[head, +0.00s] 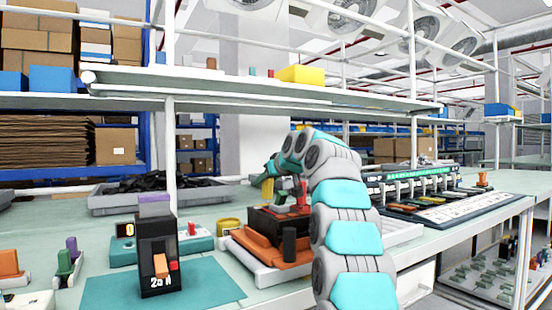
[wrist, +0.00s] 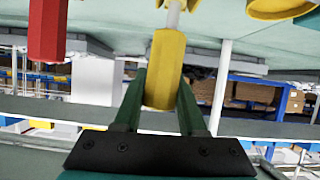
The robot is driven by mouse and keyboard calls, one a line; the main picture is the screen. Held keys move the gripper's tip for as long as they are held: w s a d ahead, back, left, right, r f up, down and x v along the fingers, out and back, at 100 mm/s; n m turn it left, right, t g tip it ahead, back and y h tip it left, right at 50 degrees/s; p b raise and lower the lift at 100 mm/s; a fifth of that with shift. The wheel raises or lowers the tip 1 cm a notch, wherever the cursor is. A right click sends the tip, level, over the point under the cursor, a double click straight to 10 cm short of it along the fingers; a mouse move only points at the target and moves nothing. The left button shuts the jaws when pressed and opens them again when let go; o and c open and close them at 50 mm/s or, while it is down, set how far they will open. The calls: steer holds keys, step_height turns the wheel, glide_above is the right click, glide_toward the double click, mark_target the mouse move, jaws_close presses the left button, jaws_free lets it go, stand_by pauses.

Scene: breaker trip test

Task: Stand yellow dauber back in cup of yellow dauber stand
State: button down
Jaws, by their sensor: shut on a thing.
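The yellow dauber (wrist: 165,65) is held between the green fingers of my gripper (wrist: 160,88) in the wrist view, with its pale shaft running up to the top edge. Its far end is cut off there. In the head view a bit of yellow (head: 267,188) shows at my gripper, mostly hidden by my arm. A yellow cup, seemingly the dauber stand (head: 229,226), sits on the bench left of the orange-and-black fixture. A yellow rim (wrist: 280,8) shows in the wrist view's upper right, apart from the dauber.
A red handle-like thing (wrist: 47,30) hangs in the wrist view's left. A black breaker (head: 158,255) stands on a teal mat (head: 215,288) at front left. A teal box (head: 198,242) lies behind it. The orange-and-black fixture (head: 268,245) is beside my arm.

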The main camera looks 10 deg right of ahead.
steer(key=shift+w+a+f+g+p, duration=0.2)
steer(key=shift+f+g+p, duration=0.15)
steer(key=shift+p, duration=0.5)
steer(key=shift+w+a+f+n+g+h+p, duration=0.15)
steer(key=shift+w+f+g+p, duration=0.1)
steer(key=shift+w, duration=0.15)
steer(key=shift+w+a+f+n+g+h+p, duration=0.15)
steer(key=shift+w+f+p, duration=0.1)
steer(key=shift+w, duration=0.15)
stand_by(0.4)
steer(key=shift+s+a+r+t+b, duration=0.15)
steer(key=shift+s+a+r+b, duration=0.1)
steer(key=shift+a+r, duration=0.2)
steer(key=shift+s+a+r+t+b, duration=0.15)
steer(key=shift+a+r+b, duration=0.15)
steer(key=shift+a, duration=0.2)
steer(key=shift+s+d+n+b, duration=0.2)
steer(key=shift+d+n+b, duration=0.1)
steer(key=shift+b, duration=0.2)
steer(key=shift+s+t+y+b, duration=0.25)
steer(key=shift+t+y+b, duration=0.15)
steer(key=shift+b, duration=0.45)
